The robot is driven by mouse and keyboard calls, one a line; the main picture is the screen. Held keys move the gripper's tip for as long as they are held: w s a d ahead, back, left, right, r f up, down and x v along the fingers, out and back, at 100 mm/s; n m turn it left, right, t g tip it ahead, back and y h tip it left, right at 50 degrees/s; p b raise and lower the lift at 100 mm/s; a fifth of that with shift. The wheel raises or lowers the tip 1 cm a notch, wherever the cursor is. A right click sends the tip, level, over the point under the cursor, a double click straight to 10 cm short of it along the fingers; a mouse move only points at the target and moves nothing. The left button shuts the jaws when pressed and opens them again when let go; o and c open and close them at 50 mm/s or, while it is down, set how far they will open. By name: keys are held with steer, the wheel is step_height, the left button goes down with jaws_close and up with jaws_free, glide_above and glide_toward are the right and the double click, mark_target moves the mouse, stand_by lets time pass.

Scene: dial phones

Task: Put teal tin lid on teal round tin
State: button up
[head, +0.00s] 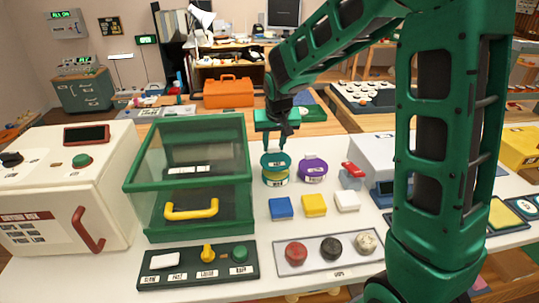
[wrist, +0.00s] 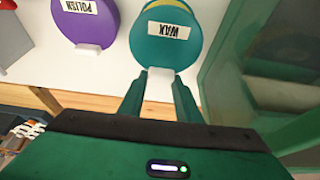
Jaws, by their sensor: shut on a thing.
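The teal lid (head: 276,159), labelled WAX in the wrist view (wrist: 165,45), is directly over the teal round tin (head: 275,181). A yellow band shows between the lid and the lower teal part of the tin. I cannot tell whether the lid is seated or slightly above the tin. My gripper (head: 268,148) reaches down from behind the lid. In the wrist view its two fingers (wrist: 160,78) are shut on the pale tab at the lid's edge.
A purple tin (head: 313,168) labelled POLISH stands close to the right. A green-framed glass case (head: 188,121) stands to the left. Blue (head: 281,208), yellow (head: 314,205) and white (head: 347,201) blocks lie in front. A tray (head: 313,267) with three knobs is nearer me.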

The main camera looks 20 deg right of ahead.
mark_target(274, 148)
steer(key=shift+f, duration=1.7)
steer(key=shift+f, duration=0.1)
steer(key=o, duration=1)
